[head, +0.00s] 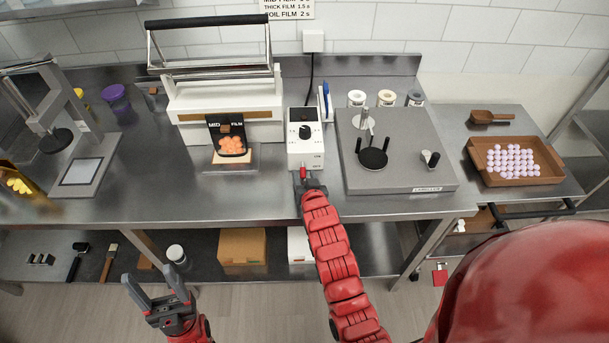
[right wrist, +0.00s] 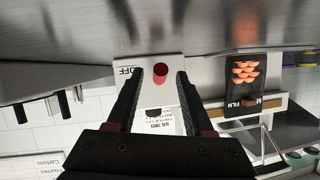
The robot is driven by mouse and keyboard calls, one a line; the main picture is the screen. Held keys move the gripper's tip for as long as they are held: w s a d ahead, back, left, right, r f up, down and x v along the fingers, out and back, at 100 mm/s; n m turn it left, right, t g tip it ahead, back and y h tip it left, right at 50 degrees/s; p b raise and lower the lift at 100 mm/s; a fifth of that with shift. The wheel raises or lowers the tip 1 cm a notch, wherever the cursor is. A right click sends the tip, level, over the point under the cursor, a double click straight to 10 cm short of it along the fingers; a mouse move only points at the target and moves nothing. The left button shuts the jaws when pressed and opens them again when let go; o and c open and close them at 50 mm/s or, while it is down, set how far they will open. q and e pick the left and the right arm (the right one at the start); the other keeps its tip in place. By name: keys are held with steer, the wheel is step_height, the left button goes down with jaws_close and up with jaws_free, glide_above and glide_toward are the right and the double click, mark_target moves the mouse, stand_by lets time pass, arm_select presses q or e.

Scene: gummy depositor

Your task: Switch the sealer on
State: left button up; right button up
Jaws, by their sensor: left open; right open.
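The sealer (head: 185,105) is a cream machine with a long black-handled bar, at the back left of centre in the head view. Its white control box (head: 293,152) stands to its right, with a black dial (head: 305,132) and a small red switch (head: 303,170) low on the front. In the right wrist view the red switch (right wrist: 160,73) lies between the fingertips, close to an OFF label (right wrist: 126,71); its setting is unclear. My right gripper (right wrist: 158,80) is open around the switch, with no visible contact. My left gripper (head: 153,283) is open and empty, low before the bench.
A dark pouch (head: 225,127) of orange gummies stands before the sealer. A grey plate machine (head: 430,140) is right of the control box. A press (head: 75,185) stands left, and a brown tray (head: 490,178) of pink sweets far right. The bench front (head: 250,207) is clear.

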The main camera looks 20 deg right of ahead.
jaws_close()
